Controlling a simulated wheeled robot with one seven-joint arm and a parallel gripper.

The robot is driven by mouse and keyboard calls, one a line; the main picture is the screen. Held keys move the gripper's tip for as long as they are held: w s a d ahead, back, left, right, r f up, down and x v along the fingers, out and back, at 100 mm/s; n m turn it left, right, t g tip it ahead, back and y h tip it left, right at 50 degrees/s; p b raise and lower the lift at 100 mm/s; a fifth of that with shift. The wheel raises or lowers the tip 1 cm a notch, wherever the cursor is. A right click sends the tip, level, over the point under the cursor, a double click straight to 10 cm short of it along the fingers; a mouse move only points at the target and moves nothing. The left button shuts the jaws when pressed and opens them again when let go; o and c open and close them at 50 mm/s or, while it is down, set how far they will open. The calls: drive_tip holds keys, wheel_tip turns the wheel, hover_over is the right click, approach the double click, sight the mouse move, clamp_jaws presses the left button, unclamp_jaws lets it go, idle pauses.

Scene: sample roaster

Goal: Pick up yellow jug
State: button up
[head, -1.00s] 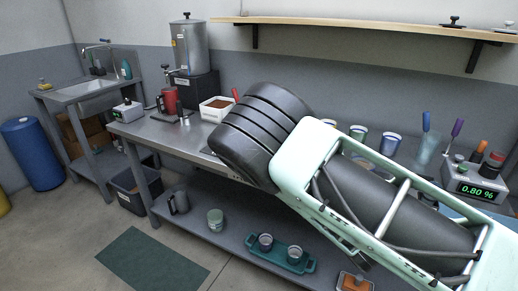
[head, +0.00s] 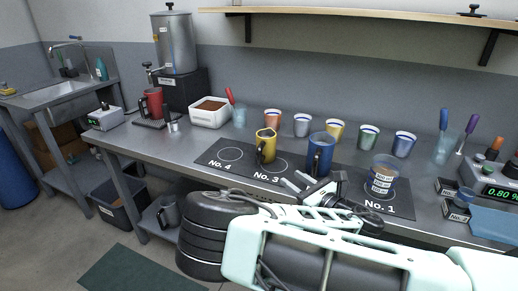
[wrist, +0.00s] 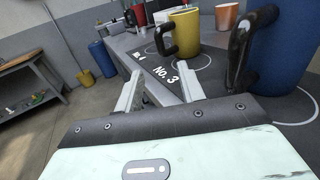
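The yellow jug (head: 268,144) with a dark handle stands upright on the black mat (head: 226,166) near the No. 3 mark. It also shows in the wrist view (wrist: 186,30) at top centre, its handle toward the left. My gripper (head: 292,181) is in front of the mat, to the right of and nearer than the yellow jug, and apart from it. In the wrist view my gripper (wrist: 161,78) has its two fingers spread with nothing between them. The blue jug (head: 319,157) stands to the right of the yellow one and looms close at the right of the wrist view (wrist: 275,60).
A clear measuring cup (head: 383,172) stands by No. 1. Several coloured cups (head: 335,131) line the back. A white bin of brown grounds (head: 211,112) and a red jug (head: 152,103) are at left. The mat around No. 4 is bare.

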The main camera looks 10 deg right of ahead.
drive_tip(key=p, duration=0.2)
approach(259, 155)
drive_tip(key=x, duration=0.4)
drive_tip(key=shift+w+d+f, duration=0.2)
drive_tip(key=shift+w+f, duration=0.15)
drive_tip(key=shift+f+p+x, duration=0.1)
drive_tip(key=shift+p+x, duration=0.1)
drive_tip(key=shift+x, duration=1.4)
drive_tip(key=shift+f+p+x, duration=0.15)
drive_tip(key=shift+p+x, duration=0.05)
drive_tip(key=shift+x, duration=1.4)
drive_tip(key=shift+r, duration=0.1)
clamp_jaws()
